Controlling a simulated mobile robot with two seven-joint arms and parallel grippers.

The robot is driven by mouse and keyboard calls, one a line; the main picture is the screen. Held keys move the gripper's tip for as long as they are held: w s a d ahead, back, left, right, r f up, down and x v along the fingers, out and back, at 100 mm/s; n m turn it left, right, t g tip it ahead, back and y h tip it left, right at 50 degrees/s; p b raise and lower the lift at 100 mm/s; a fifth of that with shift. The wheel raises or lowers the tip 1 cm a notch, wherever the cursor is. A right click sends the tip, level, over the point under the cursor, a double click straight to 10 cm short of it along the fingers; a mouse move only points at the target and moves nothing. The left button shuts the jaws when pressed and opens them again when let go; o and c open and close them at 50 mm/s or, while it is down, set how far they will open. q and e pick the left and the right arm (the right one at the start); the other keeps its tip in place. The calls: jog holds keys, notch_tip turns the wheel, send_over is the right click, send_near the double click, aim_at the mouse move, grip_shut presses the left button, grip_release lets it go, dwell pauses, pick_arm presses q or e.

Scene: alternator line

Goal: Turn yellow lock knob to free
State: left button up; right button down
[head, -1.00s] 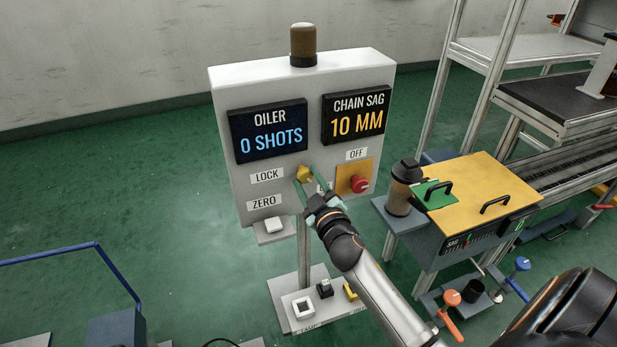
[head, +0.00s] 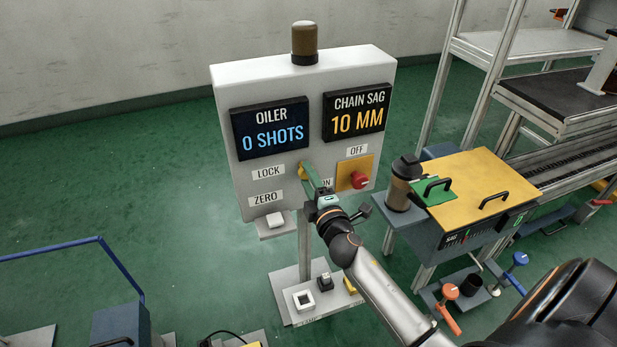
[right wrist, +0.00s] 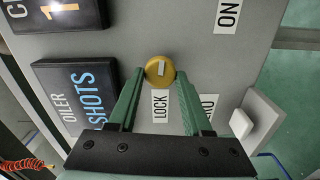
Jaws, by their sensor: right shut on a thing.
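The yellow lock knob (right wrist: 159,70) sits on the grey panel (head: 230,110), next to the LOCK label (right wrist: 160,104). It is round with a pale bar across its face; I cannot tell exactly where the bar points. My right gripper (right wrist: 160,76) has its two green fingers shut on the knob, one on each side. In the head view my right gripper (head: 304,172) reaches the panel and covers most of the knob, right of the LOCK label. My left gripper is not in view.
An orange plate with a red knob (head: 360,180) is close to the right of my gripper. A white ZERO button (head: 275,220) is below left. Screens (head: 269,129) are above. A brown flask (head: 401,185) and yellow-topped box (head: 480,185) stand at the right.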

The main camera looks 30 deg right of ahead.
jog(key=shift+n, duration=0.7)
jog(key=shift+c, duration=1.7)
grip_release()
jog(key=b+v, duration=0.1)
jog(key=v, duration=1.1)
jog(key=shift+s, duration=0.3)
